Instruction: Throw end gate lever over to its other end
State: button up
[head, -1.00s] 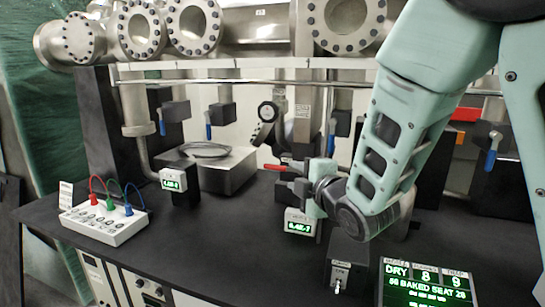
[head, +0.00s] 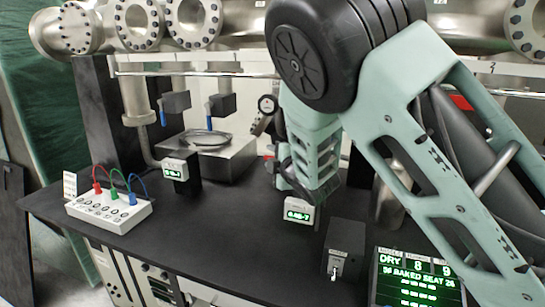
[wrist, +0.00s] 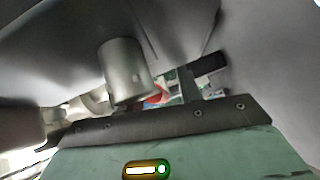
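Blue-handled levers hang under dark blocks on the pipework; one (head: 163,117) is at the left in the head view and a second (head: 208,112) is just right of it. I cannot tell which lever is the end gate lever. My gripper is mostly hidden behind my teal forearm at the middle of the head view, and its fingers cannot be made out. The wrist view is filled by close grey surfaces, a metal cylinder (wrist: 126,70) and a small red part (wrist: 155,95) that I cannot identify. No hold on a lever shows.
A white box with coloured cables (head: 108,211) stands at the bench's left. A metal block (head: 212,155), small green readouts (head: 299,212), a dark switch box (head: 343,250) and a display panel (head: 415,275) also stand there. A horizontal rail (head: 190,74) crosses in front of the pipes.

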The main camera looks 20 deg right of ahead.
grip_shut()
jog(key=shift+f, duration=0.1)
jog(key=s+d+f+n+g+h+p, duration=0.3)
jog(key=f+n+g+h+p, duration=0.3)
jog(key=p, duration=0.4)
jog(key=shift+s+d+f+n+g+h, duration=0.25)
jog(key=shift+d+f+g+h, duration=0.3)
jog(key=shift+d+g, duration=0.5)
jog(key=shift+a+f+g, duration=0.1)
jog(key=shift+a+g, duration=0.1)
jog(key=shift+g, duration=0.05)
